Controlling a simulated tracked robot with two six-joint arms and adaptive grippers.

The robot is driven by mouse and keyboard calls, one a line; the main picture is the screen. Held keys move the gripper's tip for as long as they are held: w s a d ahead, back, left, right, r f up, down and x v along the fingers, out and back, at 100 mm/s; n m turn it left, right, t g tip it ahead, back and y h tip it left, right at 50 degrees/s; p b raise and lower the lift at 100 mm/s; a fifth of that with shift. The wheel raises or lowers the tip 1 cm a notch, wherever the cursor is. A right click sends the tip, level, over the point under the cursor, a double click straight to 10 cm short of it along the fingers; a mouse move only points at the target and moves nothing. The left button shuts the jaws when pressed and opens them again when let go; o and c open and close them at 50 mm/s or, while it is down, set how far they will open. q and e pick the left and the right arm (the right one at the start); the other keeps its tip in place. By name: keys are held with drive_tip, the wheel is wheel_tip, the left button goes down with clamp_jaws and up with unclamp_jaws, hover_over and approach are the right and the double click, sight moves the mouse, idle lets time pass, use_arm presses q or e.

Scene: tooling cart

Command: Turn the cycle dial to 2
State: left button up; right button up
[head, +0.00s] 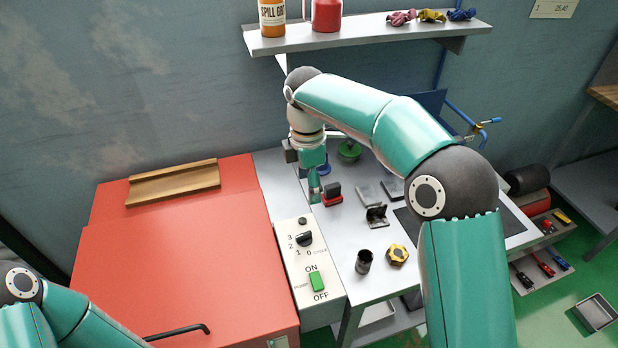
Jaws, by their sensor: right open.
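The cycle dial (304,239) is a black knob on the pale control panel (287,232), with the figures 3, 2, 1 and 0 around its left and lower side. Which figure it points to is too small to tell. My right gripper (315,194) is open and points down, above and slightly right of the dial in the picture and apart from it. My right arm comes in from the lower right and arches over the cart. My left arm shows at the lower left; its gripper is out of view.
A green pump switch (317,281) marked ON and OFF is below the dial. A red block (333,195) is close to my right gripper. A dark cup (363,262) and a yellow-black nut (397,255) stand on the grey top. The red cabinet (190,250) carries a wooden tray (174,184).

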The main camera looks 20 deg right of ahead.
drive_tip(key=shift+r, duration=0.6)
wheel_tip(320, 180, up, 12)
drive_tip(key=shift+a, duration=0.15)
idle(0.6)
drive_tip(key=shift+f, duration=0.1)
idle(0.4)
